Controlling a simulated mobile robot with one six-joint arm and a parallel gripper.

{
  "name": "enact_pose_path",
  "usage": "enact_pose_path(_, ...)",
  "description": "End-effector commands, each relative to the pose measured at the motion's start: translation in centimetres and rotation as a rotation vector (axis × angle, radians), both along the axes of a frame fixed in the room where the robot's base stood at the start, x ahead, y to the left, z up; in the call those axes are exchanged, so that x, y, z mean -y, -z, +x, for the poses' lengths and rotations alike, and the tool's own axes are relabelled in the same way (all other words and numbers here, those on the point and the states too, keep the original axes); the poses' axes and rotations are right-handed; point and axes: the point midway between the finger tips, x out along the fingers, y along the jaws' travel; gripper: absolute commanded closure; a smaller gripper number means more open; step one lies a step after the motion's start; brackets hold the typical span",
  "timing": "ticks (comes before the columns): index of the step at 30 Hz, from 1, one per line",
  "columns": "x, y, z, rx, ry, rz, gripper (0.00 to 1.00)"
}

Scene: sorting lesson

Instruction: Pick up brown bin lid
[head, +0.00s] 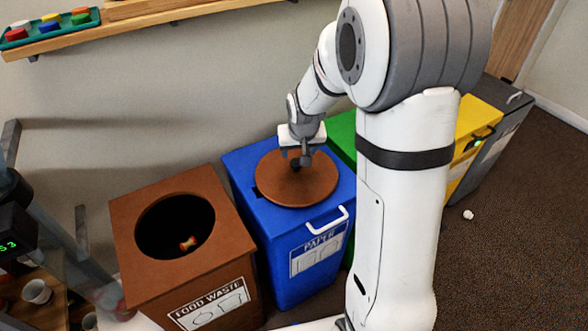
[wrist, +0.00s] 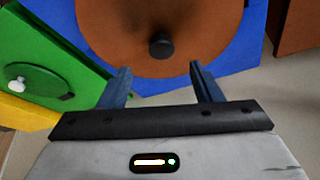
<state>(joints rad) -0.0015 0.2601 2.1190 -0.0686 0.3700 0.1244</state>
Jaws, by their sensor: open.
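The brown bin lid (head: 290,185) is a round disc with a dark knob. It lies on top of the blue paper bin (head: 300,265) in the head view. In the wrist view the brown lid (wrist: 130,25) shows beyond the fingers, with its black knob (wrist: 161,46) ahead of the gap between them. My gripper (head: 301,163) is over the lid near the knob in the head view. In the wrist view my gripper (wrist: 158,75) is open, with nothing between its fingers. The brown food waste bin (head: 235,245) stands to the left, its round top opening uncovered and an apple core (head: 188,243) inside.
A green bin (head: 342,135), a yellow bin (head: 478,125) and a grey bin (head: 510,120) stand to the right, partly behind my arm. A shelf with a teal tray (head: 50,32) is upper left. A white scrap (head: 468,214) lies on the floor.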

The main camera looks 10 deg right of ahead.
Motion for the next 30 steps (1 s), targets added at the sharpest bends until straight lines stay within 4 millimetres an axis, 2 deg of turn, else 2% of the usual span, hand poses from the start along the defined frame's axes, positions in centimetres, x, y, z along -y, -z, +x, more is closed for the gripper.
enact_pose_path(12,-0.1,5.4,1.9,-0.003,0.000,-0.001,0.42)
enact_pose_path(22,0.0,5.9,2.1,-0.001,0.002,0.000,0.42)
enact_pose_path(30,0.0,5.9,2.1,-0.001,0.002,0.000,0.64)
